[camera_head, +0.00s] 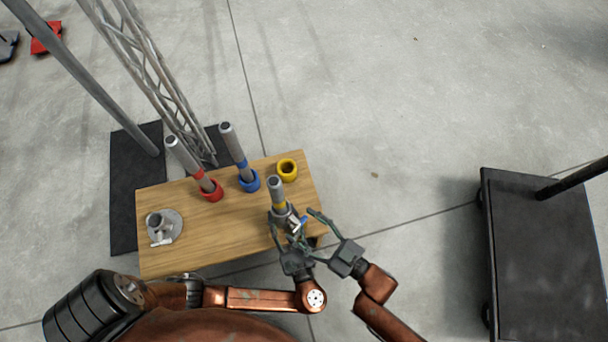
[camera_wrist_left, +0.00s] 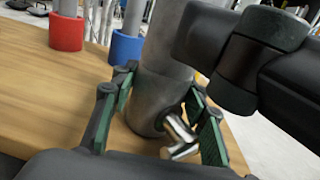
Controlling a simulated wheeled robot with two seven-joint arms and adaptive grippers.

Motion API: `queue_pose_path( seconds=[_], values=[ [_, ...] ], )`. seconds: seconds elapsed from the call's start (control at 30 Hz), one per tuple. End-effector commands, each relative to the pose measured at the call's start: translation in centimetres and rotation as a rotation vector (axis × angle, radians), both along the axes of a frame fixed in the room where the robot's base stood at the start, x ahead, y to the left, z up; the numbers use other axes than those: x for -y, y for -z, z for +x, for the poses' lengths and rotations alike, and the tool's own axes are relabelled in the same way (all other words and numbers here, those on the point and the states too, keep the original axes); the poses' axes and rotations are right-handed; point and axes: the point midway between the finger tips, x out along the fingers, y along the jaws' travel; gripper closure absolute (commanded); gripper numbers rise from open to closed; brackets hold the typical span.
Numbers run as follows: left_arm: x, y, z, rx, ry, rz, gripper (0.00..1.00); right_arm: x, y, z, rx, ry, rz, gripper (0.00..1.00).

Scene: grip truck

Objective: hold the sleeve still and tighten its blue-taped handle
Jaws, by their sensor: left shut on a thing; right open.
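A grey metal sleeve (camera_wrist_left: 145,108) stands upright near the right end of the wooden table, with a yellow-banded tube (camera_head: 276,192) rising from it. My left gripper (camera_head: 288,232) is shut on the sleeve, one finger on each side; the left wrist view shows its green-padded fingers around the base. The sleeve's metal handle (camera_wrist_left: 178,135) sticks out at the side between the fingers. A small bluish patch shows at the handle (camera_head: 295,228) in the head view; the tape is not clear in the wrist view. My right gripper (camera_head: 309,231) is open, its fingers close to the handle side; contact cannot be told.
The wooden table (camera_head: 190,250) also holds red (camera_head: 210,191) and blue (camera_head: 249,181) collars with tubes, an empty yellow collar (camera_head: 287,169) and a flanged base (camera_head: 176,224). A truss (camera_head: 150,70) stands behind. A black cart (camera_head: 545,260) is at right, with open floor between.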

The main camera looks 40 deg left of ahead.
Motion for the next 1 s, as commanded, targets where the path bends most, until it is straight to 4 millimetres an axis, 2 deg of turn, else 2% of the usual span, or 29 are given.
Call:
queue_pose_path(
  seconds=[0.13, 0.73, 1.0],
  values=[
    [-0.03, 0.10, -0.07, -0.003, -0.001, -0.001, 1.00, 0.01, 0.02, 0.01, 0.000, 0.000, 0.000, 0.40],
    [-0.07, 0.10, -0.08, -0.002, -0.002, 0.000, 1.00, 0.04, 0.01, 0.11, 0.000, 0.001, -0.001, 0.81],
    [-0.08, 0.10, -0.10, -0.001, -0.002, 0.000, 1.00, 0.06, 0.01, 0.18, -0.026, 0.002, -0.001, 0.82]
  ],
)
